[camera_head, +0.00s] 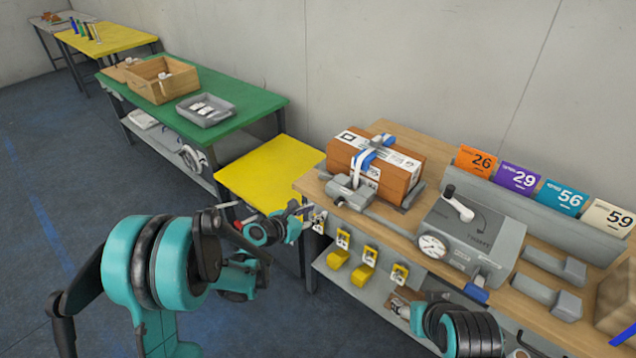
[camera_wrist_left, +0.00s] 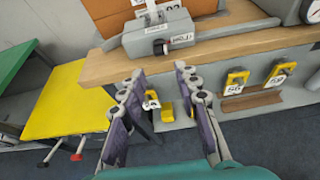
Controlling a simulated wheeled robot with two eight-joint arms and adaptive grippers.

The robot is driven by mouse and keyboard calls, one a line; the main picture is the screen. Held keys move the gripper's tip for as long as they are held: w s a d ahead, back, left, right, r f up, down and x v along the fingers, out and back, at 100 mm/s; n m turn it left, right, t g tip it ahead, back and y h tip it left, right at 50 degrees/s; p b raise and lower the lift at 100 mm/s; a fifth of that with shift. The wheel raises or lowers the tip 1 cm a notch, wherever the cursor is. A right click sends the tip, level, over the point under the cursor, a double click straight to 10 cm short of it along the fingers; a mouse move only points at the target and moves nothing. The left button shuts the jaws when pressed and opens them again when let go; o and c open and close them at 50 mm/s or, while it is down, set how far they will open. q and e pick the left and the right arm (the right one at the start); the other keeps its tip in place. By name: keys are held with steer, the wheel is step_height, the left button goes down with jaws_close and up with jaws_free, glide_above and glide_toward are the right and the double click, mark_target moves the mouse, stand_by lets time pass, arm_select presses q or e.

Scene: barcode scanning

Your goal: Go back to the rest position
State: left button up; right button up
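My left gripper (camera_head: 296,209) is in front of the workbench's left end, beside the yellow side table. In the left wrist view the same gripper (camera_wrist_left: 158,82) has its two fingers spread apart with nothing between them. They point towards the bench's front edge, below the grey holder. My right arm (camera_head: 462,328) is low at the bottom right, in front of the bench. The right gripper's fingers are not clear there, so I cannot tell whether they are open or shut.
The workbench (camera_head: 447,184) carries a brown strapped box (camera_head: 348,158), a grey device with crank and dial (camera_head: 465,230) and numbered cards (camera_head: 515,180). Yellow-handled items (camera_head: 364,276) hang along its front. A yellow table (camera_head: 268,172) and green table (camera_head: 258,102) stand left. Floor at left is clear.

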arm_select(q)
steer(key=s+a+r+m+g+y, duration=0.1)
steer(key=s+a+r+m+y, duration=0.1)
steer(key=s+r+m, duration=0.35)
steer(key=s+a+r+m+g+y, duration=0.1)
steer(key=s+a+r+m, duration=0.1)
steer(key=s+m, duration=0.65)
steer(key=s+a+m+g+y, duration=0.1)
steer(key=s+a+m+y, duration=0.1)
steer(key=s+m, duration=0.5)
steer(key=s+a+f+m+g+y, duration=0.1)
steer(key=s+a+m+y, duration=0.2)
steer(key=s+a+m, duration=0.2)
steer(key=s+m, duration=0.2)
steer(key=s, duration=0.2)
steer(key=shift+s+a+m, duration=0.3)
steer(key=shift+s, duration=0.1)
